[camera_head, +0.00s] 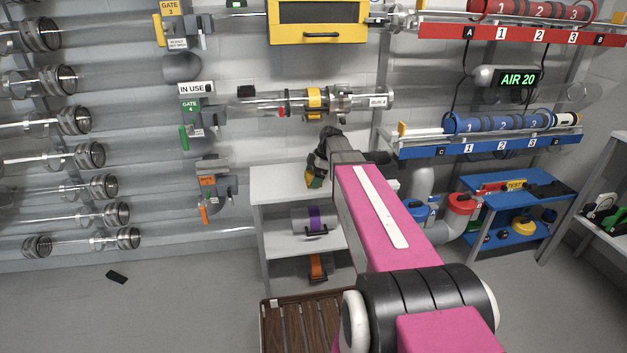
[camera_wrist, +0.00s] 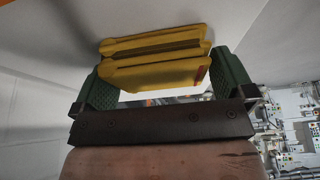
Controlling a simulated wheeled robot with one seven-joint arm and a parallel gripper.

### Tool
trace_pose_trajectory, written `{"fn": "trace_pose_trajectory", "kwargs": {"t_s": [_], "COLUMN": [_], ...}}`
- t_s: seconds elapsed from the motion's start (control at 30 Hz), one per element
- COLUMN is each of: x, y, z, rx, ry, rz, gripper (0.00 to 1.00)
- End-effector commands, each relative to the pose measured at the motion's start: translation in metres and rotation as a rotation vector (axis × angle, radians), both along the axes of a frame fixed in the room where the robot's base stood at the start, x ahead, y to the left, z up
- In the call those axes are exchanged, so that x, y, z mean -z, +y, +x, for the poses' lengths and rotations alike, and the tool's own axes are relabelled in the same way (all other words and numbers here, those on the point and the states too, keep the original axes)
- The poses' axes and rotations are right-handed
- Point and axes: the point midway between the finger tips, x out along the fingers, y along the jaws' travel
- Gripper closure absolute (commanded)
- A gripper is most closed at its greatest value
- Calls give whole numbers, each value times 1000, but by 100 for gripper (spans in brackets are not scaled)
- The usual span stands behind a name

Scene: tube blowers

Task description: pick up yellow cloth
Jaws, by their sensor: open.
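The yellow cloth (camera_wrist: 153,62) is a folded stack of thick layers lying on a pale surface in the wrist view. My gripper (camera_wrist: 160,77) is open, with one green padded finger to the left of the cloth and the other to the right. The cloth lies between the fingers, and I cannot tell whether either pad touches it. In the head view my gripper (camera_head: 316,178) points down at the top of the white shelf unit (camera_head: 275,183). Only a small yellow patch shows beside the green fingers there; my arm hides much of this area.
Lower shelves hold a purple roll (camera_head: 314,221) and an orange item (camera_head: 317,267). A brown slatted crate (camera_head: 299,325) stands in front. A clear tube assembly (camera_head: 312,101) runs above the gripper. A blue bench (camera_head: 520,195) is at the right; the left floor is mostly clear.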

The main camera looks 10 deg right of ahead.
Motion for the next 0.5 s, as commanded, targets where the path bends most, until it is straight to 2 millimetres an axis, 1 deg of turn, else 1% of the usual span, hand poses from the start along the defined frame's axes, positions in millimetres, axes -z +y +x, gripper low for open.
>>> {"fn": "trace_pose_trajectory", "kwargs": {"t_s": [0.17,0.27,0.3,0.5], "x": [0,0,0,0], "y": [0,0,0,0], "z": [0,0,0,0], "rx": [0,0,0,0], "ry": [0,0,0,0], "rz": [0,0,0,0], "gripper": [0,29,33,33]}}
